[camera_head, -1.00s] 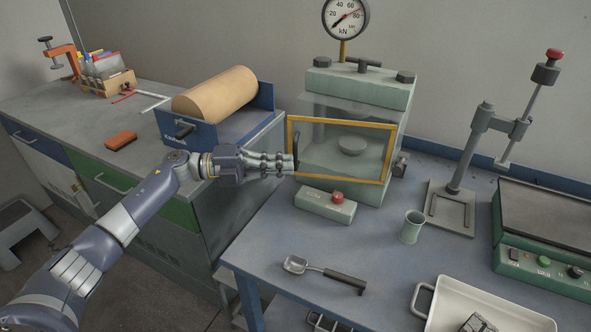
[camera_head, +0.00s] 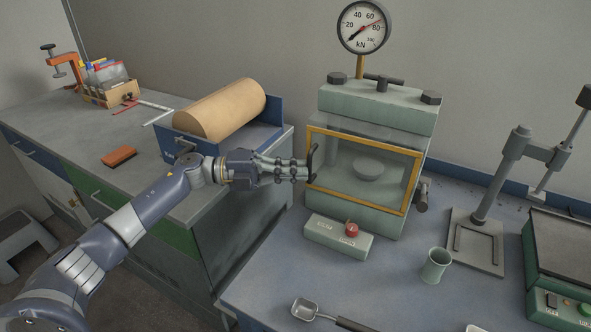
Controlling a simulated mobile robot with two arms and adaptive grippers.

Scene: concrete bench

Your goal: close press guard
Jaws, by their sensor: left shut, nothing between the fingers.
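The press (camera_head: 378,105) is a pale green block with a dial gauge (camera_head: 363,27) above it. Its guard (camera_head: 417,185) is a clear panel in a yellow frame, across the press front. The frame runs nearly parallel to the front; I cannot tell whether a small gap is left. A dark upright handle (camera_head: 313,158) stands at the guard's left edge. My left gripper (camera_head: 310,174) is shut and empty, its fingertips at the handle and the frame's left edge; exact contact is unclear. A round plate (camera_head: 368,169) shows behind the panel. My right gripper is not in view.
A control box with a red button (camera_head: 351,229) sits just below the guard. A green cup (camera_head: 436,265), a scoop (camera_head: 306,310) and a stand (camera_head: 478,240) are on the blue bench. A brown roll (camera_head: 222,108) lies on the left cabinet, behind my arm.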

